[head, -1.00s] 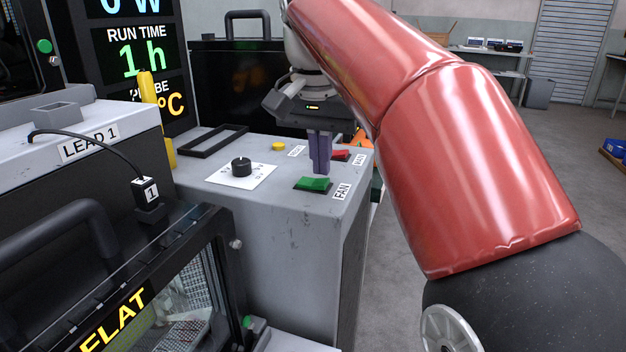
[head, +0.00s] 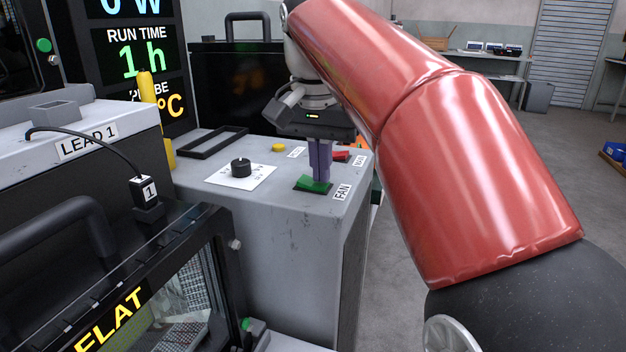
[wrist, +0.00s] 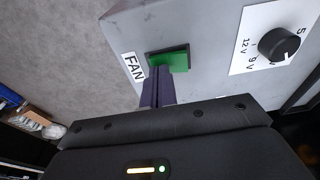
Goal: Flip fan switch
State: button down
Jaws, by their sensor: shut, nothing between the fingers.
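The green fan switch (head: 308,184) is a rocker in a dark frame on top of the grey control box, beside a FAN label (head: 341,192). The switch also shows in the wrist view (wrist: 170,60), next to its label (wrist: 133,67). My gripper (head: 320,180) is shut and empty, its purple fingers pointing down at the right part of the switch. In the wrist view the fingertips (wrist: 157,70) overlap the switch's near edge. They look to be at or touching it; exact contact is hidden. The fingers cover part of the rocker.
A black knob (head: 241,167) on a white dial plate stands left of the switch. A yellow button (head: 278,147) and a red switch (head: 341,156) lie behind. The grey box (head: 290,235) ends just right of the FAN label, with open floor beyond.

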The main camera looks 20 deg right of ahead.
jog(key=shift+r+p, duration=2.3)
jog(key=shift+r, duration=1.15)
jog(key=shift+s, duration=0.1)
